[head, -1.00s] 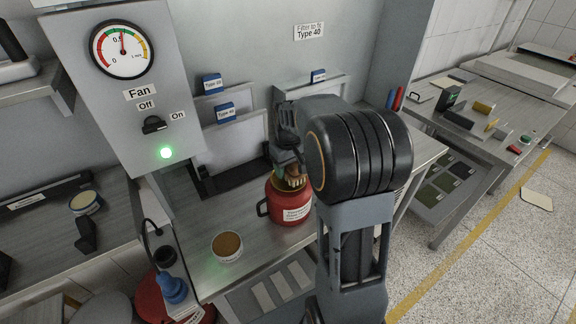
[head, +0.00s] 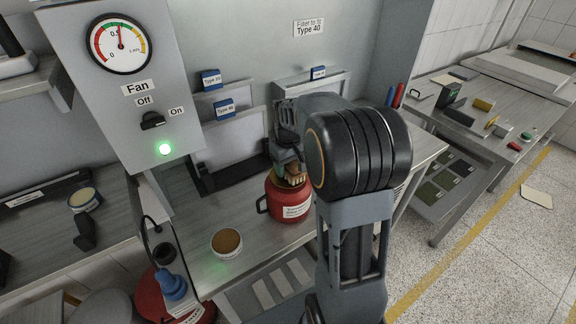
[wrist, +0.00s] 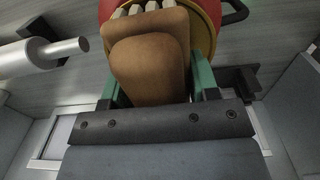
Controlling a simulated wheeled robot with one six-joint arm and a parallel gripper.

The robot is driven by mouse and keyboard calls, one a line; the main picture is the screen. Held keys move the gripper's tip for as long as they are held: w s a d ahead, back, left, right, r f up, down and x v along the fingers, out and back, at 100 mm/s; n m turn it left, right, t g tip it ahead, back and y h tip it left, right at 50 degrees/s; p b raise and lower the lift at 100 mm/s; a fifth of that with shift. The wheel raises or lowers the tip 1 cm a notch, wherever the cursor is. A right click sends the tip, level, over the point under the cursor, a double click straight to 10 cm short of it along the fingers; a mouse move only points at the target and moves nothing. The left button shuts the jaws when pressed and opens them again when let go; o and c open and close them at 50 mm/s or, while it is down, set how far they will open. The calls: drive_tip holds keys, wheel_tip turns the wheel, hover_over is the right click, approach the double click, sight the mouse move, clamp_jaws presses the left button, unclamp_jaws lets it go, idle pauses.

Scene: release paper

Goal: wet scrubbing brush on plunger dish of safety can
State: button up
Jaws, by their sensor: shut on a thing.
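The red safety can (head: 290,205) stands on the metal bench in the head view, with a white label on its front and a black handle at its left. Its brass-coloured top dish (wrist: 207,20) shows at the top of the wrist view. My gripper (head: 288,168) is just above the can and shut on the scrubbing brush (wrist: 150,62). The brush has a brown wooden back and pale bristle tufts, which point at the dish. Green fingers flank it in the wrist view. I cannot tell whether the bristles touch the dish.
A round tin with a brown top (head: 227,243) stands on the bench left of the can. The fan panel (head: 125,75) hangs at the upper left with a green light. A grey cylinder (wrist: 40,55) lies left of the can in the wrist view.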

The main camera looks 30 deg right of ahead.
drive_tip(key=shift+f+b, duration=0.7)
drive_tip(key=shift+f, duration=0.4)
idle(0.7)
idle(0.6)
drive_tip(key=shift+r+p, duration=2.8)
drive_tip(key=shift+r, duration=0.75)
